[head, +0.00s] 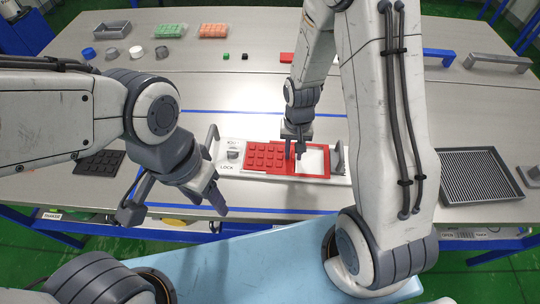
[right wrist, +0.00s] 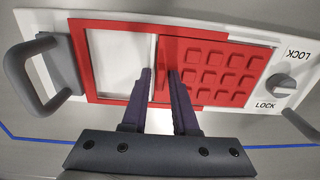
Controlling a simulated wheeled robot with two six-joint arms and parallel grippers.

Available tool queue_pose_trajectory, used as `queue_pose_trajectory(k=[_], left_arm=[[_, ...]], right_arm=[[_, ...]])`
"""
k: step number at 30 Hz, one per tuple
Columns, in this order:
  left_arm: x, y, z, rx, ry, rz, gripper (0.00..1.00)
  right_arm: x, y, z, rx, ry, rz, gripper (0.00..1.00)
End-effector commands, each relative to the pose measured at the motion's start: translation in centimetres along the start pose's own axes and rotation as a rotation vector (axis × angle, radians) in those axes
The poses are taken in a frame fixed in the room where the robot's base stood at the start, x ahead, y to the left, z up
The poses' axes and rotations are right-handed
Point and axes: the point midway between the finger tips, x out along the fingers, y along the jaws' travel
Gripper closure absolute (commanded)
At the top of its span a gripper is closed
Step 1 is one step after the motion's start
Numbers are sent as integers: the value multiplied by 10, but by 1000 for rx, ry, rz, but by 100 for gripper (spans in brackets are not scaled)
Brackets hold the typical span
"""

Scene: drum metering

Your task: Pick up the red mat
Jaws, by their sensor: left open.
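The red mat-like panel (head: 264,157) has rows of raised squares and lies in a red frame on a white plate (head: 229,168). It also shows in the right wrist view (right wrist: 215,72). A narrow upright red ridge (right wrist: 162,82) stands at its edge, beside a white window (right wrist: 124,62). My right gripper (head: 296,150) is over this ridge. In the right wrist view its fingers (right wrist: 160,75) sit on both sides of the ridge and seem to close on it. My left gripper (head: 172,205) is open and empty, left of the plate near the table's front edge.
The plate has end handles (right wrist: 44,75) and a knob marked LOCK (right wrist: 281,87). A dark mat (head: 100,163) lies left, a ribbed grey tray (head: 481,177) right. Green (head: 170,30) and orange (head: 213,31) trays and several small parts stand at the back. Blue lines mark the table.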

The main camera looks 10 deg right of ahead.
Motion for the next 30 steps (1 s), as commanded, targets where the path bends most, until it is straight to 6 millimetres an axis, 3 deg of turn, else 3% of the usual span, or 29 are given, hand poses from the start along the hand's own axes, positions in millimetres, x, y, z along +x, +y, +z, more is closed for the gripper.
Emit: queue_pose_trajectory(k=[3, 5, 6, 30], left_arm=[[0, 0, 0, 0, 0, 0, 46], [0, 0, 0, 0, 0, 0, 46], [0, 0, 0, 0, 0, 0, 46], [0, 0, 0, 0, 0, 0, 46]], right_arm=[[0, 0, 0, 0, 1, 0, 72], [0, 0, 0, 0, 1, 0, 95], [0, 0, 0, 0, 1, 0, 100], [-1, 0, 0, 0, 1, 0, 100]])
